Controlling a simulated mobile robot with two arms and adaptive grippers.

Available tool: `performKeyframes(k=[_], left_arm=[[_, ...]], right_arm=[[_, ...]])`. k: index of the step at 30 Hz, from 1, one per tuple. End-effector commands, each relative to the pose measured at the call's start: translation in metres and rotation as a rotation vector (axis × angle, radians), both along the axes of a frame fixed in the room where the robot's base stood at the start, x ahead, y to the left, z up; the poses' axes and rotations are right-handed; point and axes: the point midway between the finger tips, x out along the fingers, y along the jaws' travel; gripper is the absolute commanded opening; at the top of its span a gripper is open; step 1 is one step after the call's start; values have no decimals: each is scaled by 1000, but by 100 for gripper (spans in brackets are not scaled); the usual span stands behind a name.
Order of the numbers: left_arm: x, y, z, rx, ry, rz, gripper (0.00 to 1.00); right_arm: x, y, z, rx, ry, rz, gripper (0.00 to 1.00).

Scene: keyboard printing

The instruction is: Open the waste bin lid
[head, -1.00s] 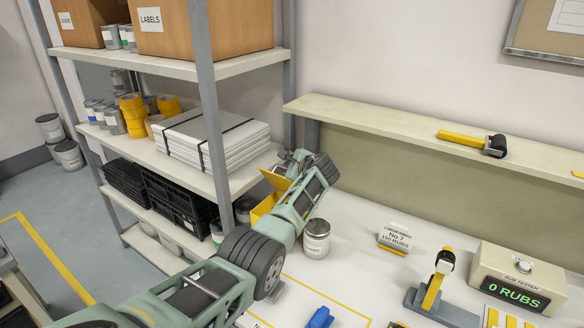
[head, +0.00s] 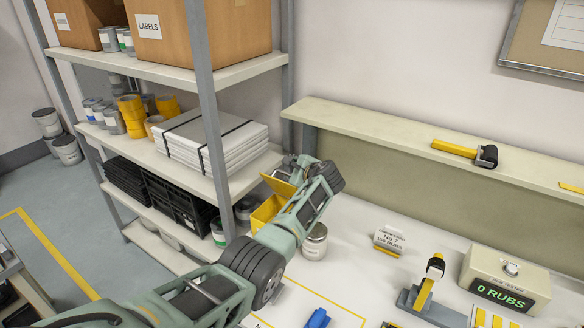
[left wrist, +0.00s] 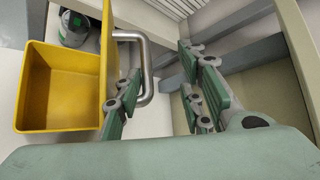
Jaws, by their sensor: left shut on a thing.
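The yellow waste bin (head: 266,213) stands on the white bench beside the shelf rack. Its yellow lid (head: 277,185) is raised and tilted above the bin. In the left wrist view the bin's open inside (left wrist: 62,88) shows, with the lid (left wrist: 108,50) seen nearly edge-on at its right. A bent metal handle (left wrist: 147,75) sticks out from the lid. My left gripper (head: 300,166) is at the lid, shut on the handle; it also shows in the left wrist view (left wrist: 160,72). Its exact contact is partly hidden. My right gripper is out of view.
A labelled can (head: 314,246) stands close to my left arm on the bench. The rack's post (head: 212,120) is left of the bin. A ledge (head: 380,132) runs along the back wall. The rub tester (head: 507,280) is at the right.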

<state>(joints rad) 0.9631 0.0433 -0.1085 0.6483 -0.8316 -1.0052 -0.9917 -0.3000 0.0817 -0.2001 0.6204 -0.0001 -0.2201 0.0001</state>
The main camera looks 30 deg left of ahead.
Motion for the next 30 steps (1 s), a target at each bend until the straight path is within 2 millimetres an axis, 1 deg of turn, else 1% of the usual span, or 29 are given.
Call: performKeyframes(k=[1, 13, 17, 24, 30], left_arm=[[6, -10, 18, 2, -22, -18, 29], [-1, -30, 36, 2, -26, -21, 29], [-6, -32, 36, 2, -19, -16, 29], [-9, -31, 33, 1, -13, -10, 29], [-9, -31, 32, 0, -11, -9, 29]], right_arm=[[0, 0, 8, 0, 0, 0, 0], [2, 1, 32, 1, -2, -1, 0], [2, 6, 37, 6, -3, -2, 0], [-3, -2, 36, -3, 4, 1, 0], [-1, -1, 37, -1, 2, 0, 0]])
